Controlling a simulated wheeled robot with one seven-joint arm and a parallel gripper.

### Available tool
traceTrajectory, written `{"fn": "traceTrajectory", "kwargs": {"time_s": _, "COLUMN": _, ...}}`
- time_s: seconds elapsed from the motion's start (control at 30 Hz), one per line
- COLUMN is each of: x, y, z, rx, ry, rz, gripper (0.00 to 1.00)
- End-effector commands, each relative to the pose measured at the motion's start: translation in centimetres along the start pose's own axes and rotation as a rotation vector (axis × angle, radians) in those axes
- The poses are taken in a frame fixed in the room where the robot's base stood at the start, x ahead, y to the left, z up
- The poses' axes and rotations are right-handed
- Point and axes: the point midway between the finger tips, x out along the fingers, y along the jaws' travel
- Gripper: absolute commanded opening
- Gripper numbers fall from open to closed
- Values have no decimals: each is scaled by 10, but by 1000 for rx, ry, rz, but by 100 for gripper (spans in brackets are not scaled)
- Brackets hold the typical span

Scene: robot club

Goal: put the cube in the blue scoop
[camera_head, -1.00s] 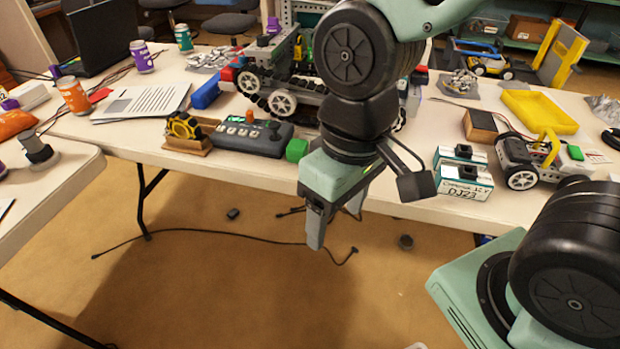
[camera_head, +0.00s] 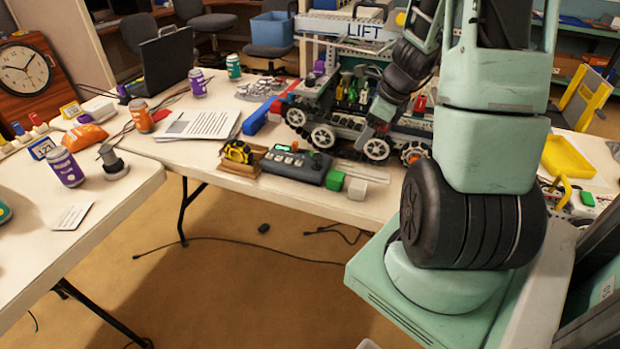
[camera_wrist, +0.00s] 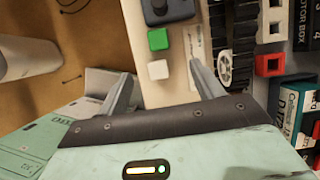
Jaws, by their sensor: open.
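A green cube (camera_head: 335,180) and a pale grey cube (camera_head: 357,189) sit side by side near the table's front edge, right of a grey control box. Both also show in the wrist view, the green one (camera_wrist: 158,39) above the pale one (camera_wrist: 158,69). A long blue piece (camera_head: 255,119), likely the blue scoop, lies left of the wheeled robot model; its hollow cannot be made out. My gripper (camera_wrist: 160,72) is open and empty, its fingers spread either side of the pale cube in the picture, seemingly above it. In the head view I cannot make out its fingertips.
A yellow tray (camera_head: 567,160) is at the right. Papers (camera_head: 205,125) lie at the left.

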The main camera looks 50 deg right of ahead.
Motion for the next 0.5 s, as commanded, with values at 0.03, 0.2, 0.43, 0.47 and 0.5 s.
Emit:
{"fn": "traceTrajectory", "kwargs": {"time_s": 0.03, "x": 1, "y": -3, "z": -4, "rx": 26, "ry": 0, "rz": -5, "gripper": 66}}
{"fn": "traceTrajectory", "kwargs": {"time_s": 0.2, "x": 27, "y": -3, "z": -7, "rx": 36, "ry": 0, "rz": -3, "gripper": 66}}
{"fn": "traceTrajectory", "kwargs": {"time_s": 0.43, "x": 77, "y": -3, "z": -6, "rx": 32, "ry": -1, "rz": -3, "gripper": 66}}
{"fn": "traceTrajectory", "kwargs": {"time_s": 0.47, "x": 83, "y": -3, "z": -6, "rx": 32, "ry": 0, "rz": -2, "gripper": 66}}
{"fn": "traceTrajectory", "kwargs": {"time_s": 0.5, "x": 91, "y": -3, "z": -6, "rx": 32, "ry": -1, "rz": -4, "gripper": 66}}
